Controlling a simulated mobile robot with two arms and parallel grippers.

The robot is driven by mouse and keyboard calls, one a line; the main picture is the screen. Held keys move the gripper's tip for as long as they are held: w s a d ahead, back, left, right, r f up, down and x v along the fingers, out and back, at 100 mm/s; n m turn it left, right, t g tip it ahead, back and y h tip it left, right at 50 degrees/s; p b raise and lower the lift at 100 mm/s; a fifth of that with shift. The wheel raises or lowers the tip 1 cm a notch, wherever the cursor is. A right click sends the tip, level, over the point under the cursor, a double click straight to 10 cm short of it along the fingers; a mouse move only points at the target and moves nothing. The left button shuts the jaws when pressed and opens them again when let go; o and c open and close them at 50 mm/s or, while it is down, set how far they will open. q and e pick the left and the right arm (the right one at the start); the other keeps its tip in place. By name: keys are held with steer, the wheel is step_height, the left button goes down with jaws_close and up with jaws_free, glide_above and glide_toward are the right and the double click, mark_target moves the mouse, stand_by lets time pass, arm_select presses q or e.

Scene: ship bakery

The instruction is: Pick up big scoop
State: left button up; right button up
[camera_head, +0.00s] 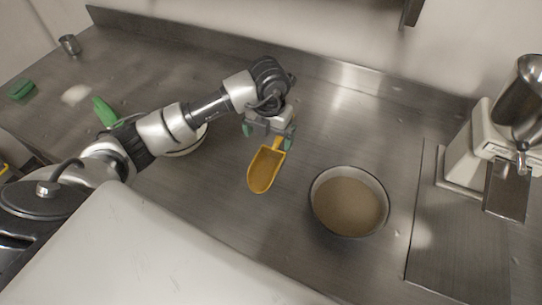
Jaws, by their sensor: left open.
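The big scoop (264,171) is yellow and lies on the steel counter, its bowl toward me and its handle pointing away. My left gripper (269,139) is over the handle end of the scoop, with its green-tipped fingers apart on either side of the handle. I cannot tell whether the fingers touch the handle. My right gripper is not in the picture.
A bowl of brownish powder (348,203) stands to the right of the scoop. A machine (477,150) stands at the far right. Another bowl (188,149) is partly hidden behind my left arm. A metal cup (70,44) and a green object (21,90) are at the far left.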

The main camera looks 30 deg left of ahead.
arm_select(q)
glide_above(269, 157)
step_height(269, 157, down, 4)
steer(key=shift+s+f+p, duration=0.1)
steer(key=shift+f+p, duration=0.1)
steer(key=shift+p, duration=0.25)
step_height(269, 157, down, 5)
steer(key=shift+p, duration=1.2)
steer(key=shift+f, duration=0.2)
steer(key=c, duration=0.9)
steer(key=shift+c, duration=0.2)
steer(key=shift+w+r, duration=0.15)
steer(key=shift+w, duration=0.05)
